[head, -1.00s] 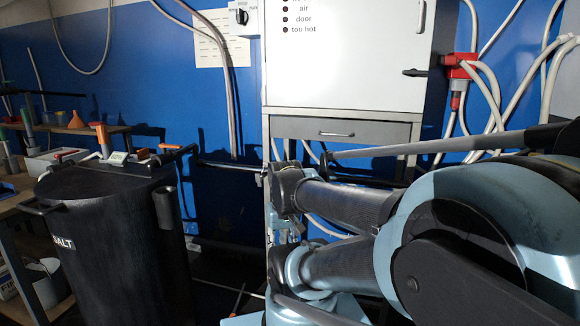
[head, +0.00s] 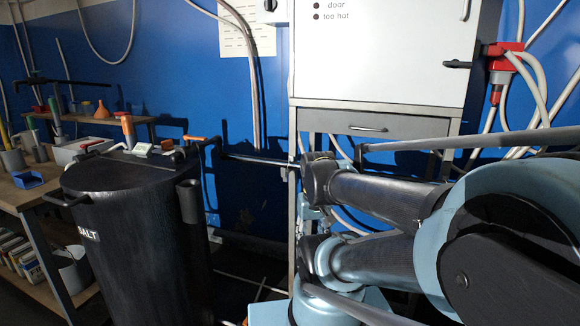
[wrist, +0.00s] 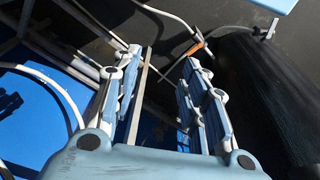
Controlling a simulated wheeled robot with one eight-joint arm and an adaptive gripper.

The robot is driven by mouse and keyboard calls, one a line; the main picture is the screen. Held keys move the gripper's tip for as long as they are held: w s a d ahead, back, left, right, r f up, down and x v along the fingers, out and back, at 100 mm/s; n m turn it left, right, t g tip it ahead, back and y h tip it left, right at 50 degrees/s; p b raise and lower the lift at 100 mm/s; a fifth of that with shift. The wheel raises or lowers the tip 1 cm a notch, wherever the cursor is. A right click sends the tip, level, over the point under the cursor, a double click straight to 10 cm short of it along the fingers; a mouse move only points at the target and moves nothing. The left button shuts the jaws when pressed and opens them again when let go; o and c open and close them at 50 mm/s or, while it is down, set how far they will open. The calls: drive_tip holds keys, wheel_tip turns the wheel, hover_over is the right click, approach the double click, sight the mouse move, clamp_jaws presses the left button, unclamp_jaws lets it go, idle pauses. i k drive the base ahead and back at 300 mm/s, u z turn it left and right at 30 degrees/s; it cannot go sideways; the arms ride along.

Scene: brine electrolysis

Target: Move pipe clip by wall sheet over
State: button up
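The wall sheet (head: 235,36) is a pale paper with faint rows on the blue wall, partly cut off at the top of the head view. A grey pipe or hose (head: 250,75) runs down across its right side. I cannot pick out a pipe clip on it with certainty. My gripper (wrist: 158,65) is in the wrist view, with its two blue-grey fingers apart and nothing between them. It points down past a metal frame towards the dark floor. The fingers cannot be made out in the head view, where my arm fills the right side.
A black drum marked SALT (head: 140,240) stands at left, with tools on its lid. A white cabinet (head: 375,50) with a drawer stands behind my arm. A wooden bench (head: 40,195) is at far left. An orange-ended item (wrist: 197,47) lies beyond my fingertips.

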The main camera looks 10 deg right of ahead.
sight(284, 173)
drive_tip(key=u, duration=0.75)
drive_tip(key=k, duration=0.85)
drive_tip(key=z, duration=0.55)
